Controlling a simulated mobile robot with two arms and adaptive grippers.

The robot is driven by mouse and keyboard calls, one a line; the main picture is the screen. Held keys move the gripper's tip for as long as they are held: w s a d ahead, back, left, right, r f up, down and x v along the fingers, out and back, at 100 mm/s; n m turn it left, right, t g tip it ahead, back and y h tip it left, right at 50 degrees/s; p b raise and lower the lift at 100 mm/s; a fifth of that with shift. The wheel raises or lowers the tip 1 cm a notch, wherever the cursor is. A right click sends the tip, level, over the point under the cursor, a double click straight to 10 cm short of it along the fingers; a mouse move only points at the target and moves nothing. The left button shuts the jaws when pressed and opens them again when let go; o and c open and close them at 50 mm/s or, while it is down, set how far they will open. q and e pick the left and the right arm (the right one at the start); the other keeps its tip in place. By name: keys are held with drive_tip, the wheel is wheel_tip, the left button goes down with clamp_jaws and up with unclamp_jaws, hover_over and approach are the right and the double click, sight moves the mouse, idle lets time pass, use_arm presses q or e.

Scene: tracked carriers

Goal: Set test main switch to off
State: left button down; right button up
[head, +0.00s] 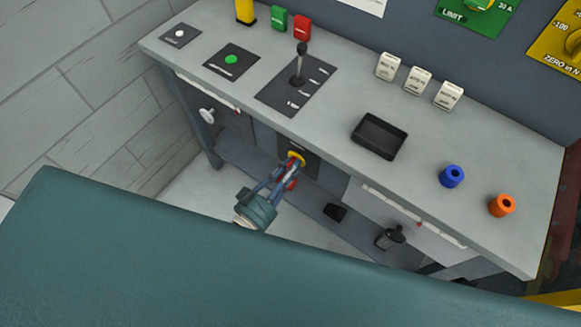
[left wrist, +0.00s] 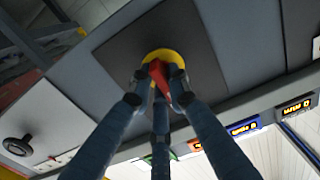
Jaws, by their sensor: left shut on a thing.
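The main switch is a red handle (left wrist: 158,72) on a yellow round base (left wrist: 163,54), set on a dark plate (left wrist: 203,57) on the front of the bench. In the head view its yellow base (head: 297,155) shows below the bench top's front edge. My left gripper (head: 291,168) reaches up to the switch. In the left wrist view its fingers (left wrist: 160,84) are closed around the red handle and cover part of it. The handle's exact angle and any position marks cannot be made out. My right gripper is in neither view.
The bench top (head: 335,105) carries a black lever (head: 300,62) on a dark plate, a green button (head: 232,60), a black tray (head: 379,136), a blue ring (head: 452,176) and an orange ring (head: 502,205). A drawer (head: 400,218) is right of the switch.

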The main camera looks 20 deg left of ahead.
use_arm(q)
drive_tip(key=shift+f, duration=0.1)
drive_tip(key=c, duration=1.7)
unclamp_jaws()
drive_tip(key=shift+o, duration=0.2)
drive_tip(key=v, duration=1.2)
